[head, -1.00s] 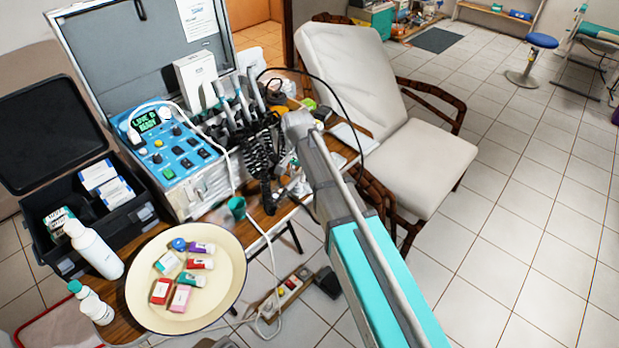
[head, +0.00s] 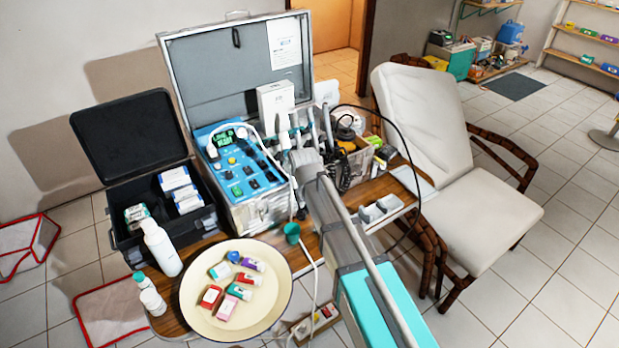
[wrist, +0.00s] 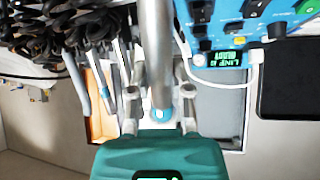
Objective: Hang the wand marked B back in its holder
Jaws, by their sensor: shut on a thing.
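My gripper (wrist: 160,98) is shut on a pale wand (wrist: 157,45) with a blue ring near its end. The wand stands between the fingers in the wrist view. I cannot read a letter on it, so I cannot tell if it is B. In the head view my gripper (head: 308,165) is in front of the case's right part, and it hides the held wand there. Other wands (head: 327,125) stand upright in a holder row at the case's right side. The wrist view shows another grey wand (wrist: 76,85) beside the held one. The free holder slot cannot be made out.
The open case has a blue control panel (head: 240,165). Dark coiled hoses (wrist: 60,25) crowd beside the held wand. A cream plate (head: 195,300) holds several small packs.

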